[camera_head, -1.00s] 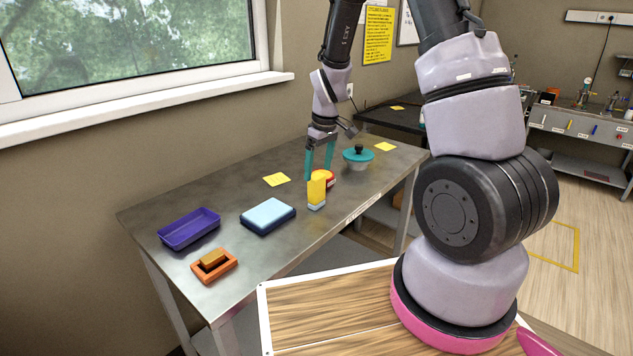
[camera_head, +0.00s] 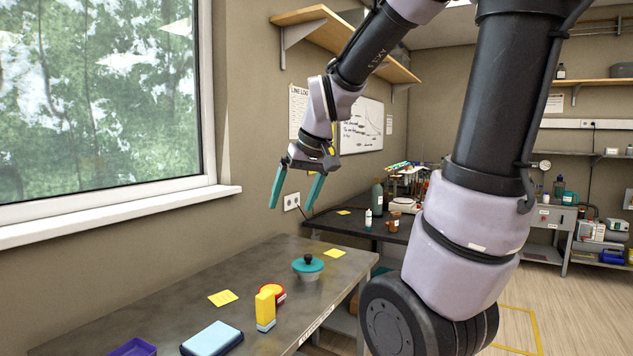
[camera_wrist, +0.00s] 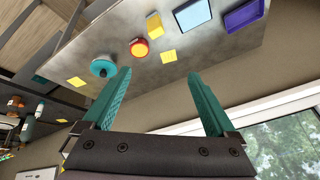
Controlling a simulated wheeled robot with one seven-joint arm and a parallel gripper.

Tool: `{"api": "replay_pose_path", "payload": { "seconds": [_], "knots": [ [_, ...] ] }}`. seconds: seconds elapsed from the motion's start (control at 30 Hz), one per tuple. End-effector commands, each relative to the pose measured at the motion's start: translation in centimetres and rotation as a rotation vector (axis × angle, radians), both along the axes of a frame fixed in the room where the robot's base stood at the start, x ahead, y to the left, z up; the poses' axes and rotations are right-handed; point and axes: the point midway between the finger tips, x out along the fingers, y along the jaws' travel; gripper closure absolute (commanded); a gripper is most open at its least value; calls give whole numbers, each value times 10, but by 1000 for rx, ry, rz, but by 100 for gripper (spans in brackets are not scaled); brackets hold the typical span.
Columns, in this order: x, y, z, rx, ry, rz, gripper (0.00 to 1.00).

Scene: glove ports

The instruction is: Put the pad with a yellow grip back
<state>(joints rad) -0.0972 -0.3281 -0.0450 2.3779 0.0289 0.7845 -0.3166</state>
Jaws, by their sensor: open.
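A tall yellow block with a pale lower part (camera_head: 265,308) stands upright on the metal table; it looks like the pad with a yellow grip. It also shows in the wrist view (camera_wrist: 154,26). A round red item with a yellow-orange top (camera_head: 279,292) sits just behind it; in the wrist view this red item (camera_wrist: 139,48) is apart from the block. A light blue pad with a darker base (camera_head: 212,339) lies at the front left. My gripper (camera_head: 290,207) is open and empty, high above the table. Its teal fingers (camera_wrist: 157,73) have nothing between them.
A teal-lidded pot with a black knob (camera_head: 308,266) stands behind on the table. Yellow notes (camera_head: 223,298) lie flat. A purple tray (camera_head: 133,348) is cut off at the bottom; it shows in the wrist view (camera_wrist: 244,15). A window and wall border the left side.

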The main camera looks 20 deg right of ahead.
Motion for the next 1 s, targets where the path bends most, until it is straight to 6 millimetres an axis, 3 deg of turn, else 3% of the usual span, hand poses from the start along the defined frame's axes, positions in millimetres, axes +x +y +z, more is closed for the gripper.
{"api": "replay_pose_path", "payload": {
  "seconds": [0.03, 0.13, 0.3, 0.4, 1.0],
  "knots": [
    [-16, -4, 15, 25, -29, -50, 8],
    [-46, -8, 34, 77, -66, -151, 8],
    [-84, -12, 51, 145, -108, -276, 8],
    [-96, -13, 55, 168, -123, -318, 8],
    [-101, -13, 57, 180, -127, -337, 8]
  ]
}}
